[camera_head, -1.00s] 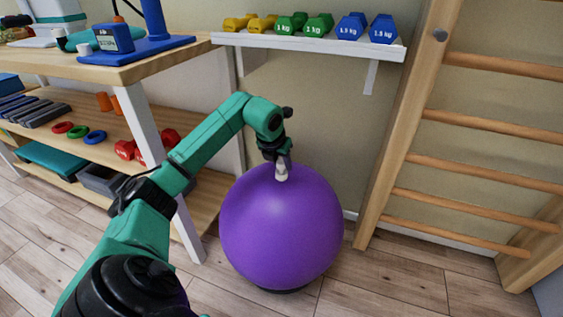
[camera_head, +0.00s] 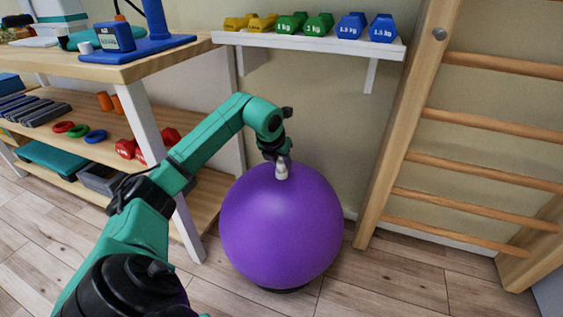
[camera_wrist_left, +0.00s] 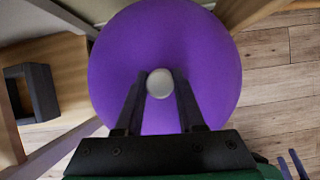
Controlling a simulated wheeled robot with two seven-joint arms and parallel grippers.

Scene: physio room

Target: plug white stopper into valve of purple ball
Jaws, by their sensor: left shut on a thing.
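The purple ball (camera_head: 282,235) rests on a dark ring on the floor, and it fills the middle of the left wrist view (camera_wrist_left: 215,60). The white stopper (camera_head: 281,173) is at the top of the ball. In the left wrist view the stopper (camera_wrist_left: 160,83) shows as a round pale cap between the two dark fingers. My left gripper (camera_head: 281,164) reaches down from above and is shut on the stopper. The valve is hidden under the stopper and fingers, so I cannot tell how deep the stopper sits.
A wooden shelf unit (camera_head: 170,72) with exercise gear stands to the left. A white wall shelf (camera_head: 310,42) with several dumbbells hangs behind the ball. Wooden wall bars (camera_head: 480,120) stand to the right. The floor (camera_head: 400,285) right of the ball is clear.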

